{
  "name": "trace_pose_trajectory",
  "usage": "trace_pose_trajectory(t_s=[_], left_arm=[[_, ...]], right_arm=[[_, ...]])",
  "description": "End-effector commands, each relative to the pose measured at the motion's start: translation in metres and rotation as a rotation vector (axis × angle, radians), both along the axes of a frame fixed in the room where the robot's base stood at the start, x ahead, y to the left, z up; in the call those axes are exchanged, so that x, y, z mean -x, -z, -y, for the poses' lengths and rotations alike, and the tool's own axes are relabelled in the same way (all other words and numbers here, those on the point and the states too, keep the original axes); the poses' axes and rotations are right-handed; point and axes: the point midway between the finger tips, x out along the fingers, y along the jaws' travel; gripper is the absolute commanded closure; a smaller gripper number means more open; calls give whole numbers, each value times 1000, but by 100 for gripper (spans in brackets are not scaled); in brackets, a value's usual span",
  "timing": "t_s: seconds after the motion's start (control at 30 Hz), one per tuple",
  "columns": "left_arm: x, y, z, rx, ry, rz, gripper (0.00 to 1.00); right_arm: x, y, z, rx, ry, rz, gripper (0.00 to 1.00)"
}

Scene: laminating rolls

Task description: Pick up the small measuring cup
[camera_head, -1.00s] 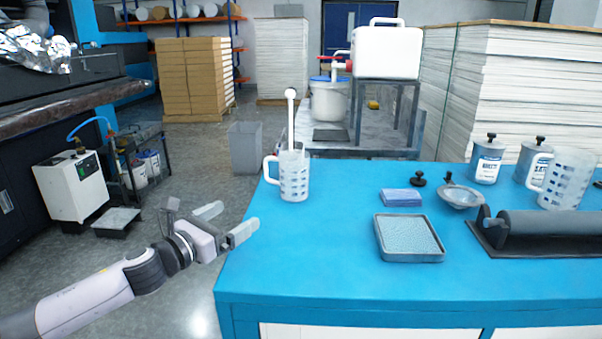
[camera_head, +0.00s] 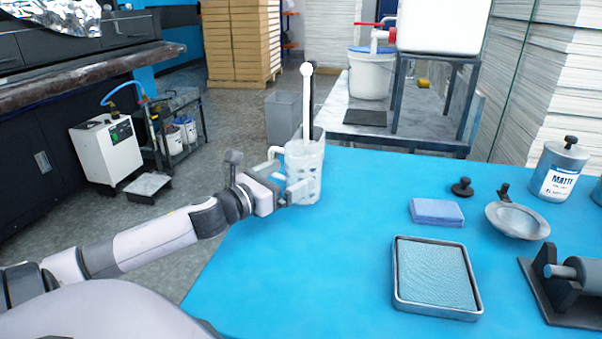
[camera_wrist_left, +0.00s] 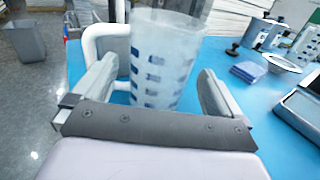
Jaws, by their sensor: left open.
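The small measuring cup (camera_head: 306,163) is clear with blue markings and a white handle on its left. My right gripper is not in view.
On the blue table (camera_head: 345,250) are a grey tray (camera_head: 398,290), a blue sponge (camera_head: 437,212), a metal bowl (camera_head: 517,221), a can (camera_head: 559,170) and a roller (camera_head: 575,272). A metal bench with a white bucket (camera_head: 371,73) stands behind. The table's middle is clear.

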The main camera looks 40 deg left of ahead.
Motion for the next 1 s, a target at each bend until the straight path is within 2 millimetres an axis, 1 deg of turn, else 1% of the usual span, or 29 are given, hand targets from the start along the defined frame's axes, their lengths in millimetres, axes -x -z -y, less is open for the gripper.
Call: trace_pose_trajectory(t_s=[0.1, 0.27, 0.73, 0.83, 1.0], left_arm=[[-4, 0, 0, -1, -1, 0, 0], [-10, -1, 0, 0, -1, 2, 0], [-50, -2, 3, 1, -2, 2, 0], [-55, -2, 3, 1, -2, 1, 0], [-57, -1, 4, 0, 0, -1, 0]], right_arm=[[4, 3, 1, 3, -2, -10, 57], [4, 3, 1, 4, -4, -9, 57], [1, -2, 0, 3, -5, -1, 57], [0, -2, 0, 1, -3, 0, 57], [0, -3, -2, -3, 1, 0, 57]])
